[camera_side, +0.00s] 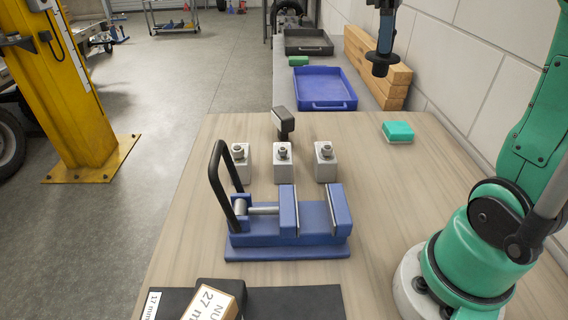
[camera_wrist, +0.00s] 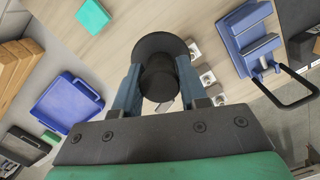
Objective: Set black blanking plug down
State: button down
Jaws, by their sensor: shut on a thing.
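The black blanking plug (camera_side: 379,66) hangs in the air near the top of the side view. In the wrist view the plug (camera_wrist: 158,48) shows a wide round flange and a narrower stub towards me. My gripper (camera_wrist: 158,82) is shut on it, with one blue-grey finger on each side of the stub. In the side view my gripper (camera_side: 385,45) points down, with the plug below its fingers. In the picture the plug overlaps the wooden blocks; its height over any surface is hard to tell.
On the bench (camera_side: 400,190) stand a blue vise (camera_side: 262,238), three pale blocks with metal fittings (camera_side: 282,165), a dark-headed object (camera_side: 284,122) and a teal box (camera_side: 398,131). Behind are a blue tray (camera_side: 325,104), a dark tray (camera_side: 308,50) and wooden blocks (camera_side: 365,65).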

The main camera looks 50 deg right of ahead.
jog(key=w+d+f+m, duration=0.1)
jog(key=w+d+f, duration=0.1)
jog(key=w+d, duration=0.35)
jog(key=f, duration=1.9)
jog(key=shift+w+a+f, duration=0.2)
jog(key=shift+w+a, duration=0.1)
jog(key=shift+f, duration=0.15)
jog(key=shift+c, duration=2.4)
grip_release()
